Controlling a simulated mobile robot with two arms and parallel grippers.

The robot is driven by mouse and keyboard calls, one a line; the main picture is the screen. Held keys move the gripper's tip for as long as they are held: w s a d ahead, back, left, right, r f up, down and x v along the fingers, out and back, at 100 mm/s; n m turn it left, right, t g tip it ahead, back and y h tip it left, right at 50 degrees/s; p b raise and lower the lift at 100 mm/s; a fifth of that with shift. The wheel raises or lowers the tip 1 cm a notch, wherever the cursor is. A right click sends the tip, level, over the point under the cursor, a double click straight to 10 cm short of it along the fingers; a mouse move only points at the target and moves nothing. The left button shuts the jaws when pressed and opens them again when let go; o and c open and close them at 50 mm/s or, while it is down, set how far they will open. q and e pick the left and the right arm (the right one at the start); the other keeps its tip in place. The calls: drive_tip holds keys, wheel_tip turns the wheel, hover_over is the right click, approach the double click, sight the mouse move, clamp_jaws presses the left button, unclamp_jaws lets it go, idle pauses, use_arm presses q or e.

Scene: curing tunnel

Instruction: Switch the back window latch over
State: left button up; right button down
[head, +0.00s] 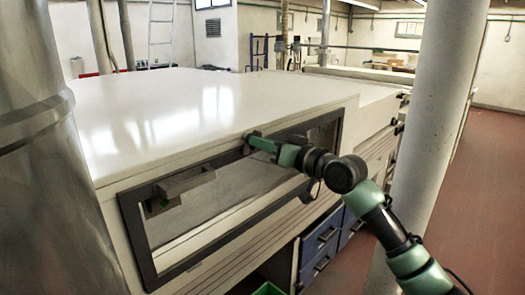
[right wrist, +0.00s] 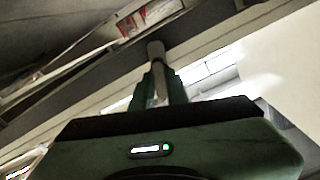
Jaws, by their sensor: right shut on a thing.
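The window (head: 225,190) is a dark-framed opening in the side of a long white housing. My right gripper (head: 257,142) reaches the upper edge of its frame, near the middle. In the right wrist view, my right gripper (right wrist: 158,90) is shut on a small grey upright piece, the back window latch (right wrist: 156,52). Its grey end (head: 249,136) shows just past the fingertips in the head view. The fingers hide most of the latch, so which way it is turned is unclear. My left gripper is not in view.
A grey bracket-like piece (head: 184,187) sits on the upper frame at the left. A large metal cylinder (head: 55,150) stands close at the left, and a pale pillar (head: 435,120) rises close to my right arm. Blue drawers (head: 320,243) are below the window.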

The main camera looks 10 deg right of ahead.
drive_tip(key=shift+n+b, duration=0.65)
drive_tip(key=shift+n, duration=1.25)
drive_tip(key=c, duration=1.4)
unclamp_jaws()
drive_tip(key=shift+s+d, duration=0.1)
drive_tip(key=b+v, duration=0.2)
drive_tip(key=v, duration=0.5)
drive_tip(key=shift+s+d, duration=0.2)
drive_tip(key=shift+f, duration=0.1)
